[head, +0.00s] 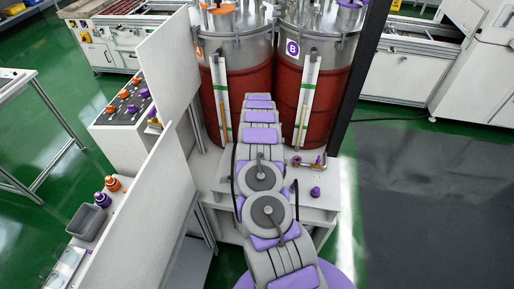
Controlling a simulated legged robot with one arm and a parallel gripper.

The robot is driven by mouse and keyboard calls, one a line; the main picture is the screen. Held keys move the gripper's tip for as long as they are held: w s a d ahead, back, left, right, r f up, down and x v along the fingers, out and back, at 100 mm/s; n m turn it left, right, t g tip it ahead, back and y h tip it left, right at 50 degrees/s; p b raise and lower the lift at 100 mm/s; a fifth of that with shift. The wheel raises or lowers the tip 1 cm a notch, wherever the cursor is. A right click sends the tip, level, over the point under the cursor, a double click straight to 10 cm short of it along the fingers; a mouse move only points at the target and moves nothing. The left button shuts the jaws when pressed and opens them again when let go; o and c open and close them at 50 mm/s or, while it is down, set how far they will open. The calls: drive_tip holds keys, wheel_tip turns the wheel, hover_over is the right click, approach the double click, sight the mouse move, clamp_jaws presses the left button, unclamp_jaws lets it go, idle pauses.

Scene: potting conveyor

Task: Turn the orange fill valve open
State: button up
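I cannot make out an orange fill valve on the tanks. The foot of the left tank (238,95), with an orange "A" label and an orange fitting on its lid, is partly hidden behind my arm. A small brass valve with a purple part (317,161) sits on the white bench below the right tank (318,80), labelled with a purple "B". A purple knob (316,191) stands in front of it. My arm reaches from the bottom middle up to the tanks. My gripper's fingers do not show.
White upright panels (166,75) stand left of my arm. Behind them are a control box (122,112) with orange and purple knobs, and a shelf with orange and purple bottles (113,184) and a grey bin (88,222). A dark post rises right of the tanks. Dark floor mat (430,200) is clear.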

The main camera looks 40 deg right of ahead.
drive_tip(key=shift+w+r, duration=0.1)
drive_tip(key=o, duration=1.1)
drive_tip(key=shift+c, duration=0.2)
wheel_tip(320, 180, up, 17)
drive_tip(key=p, duration=0.1)
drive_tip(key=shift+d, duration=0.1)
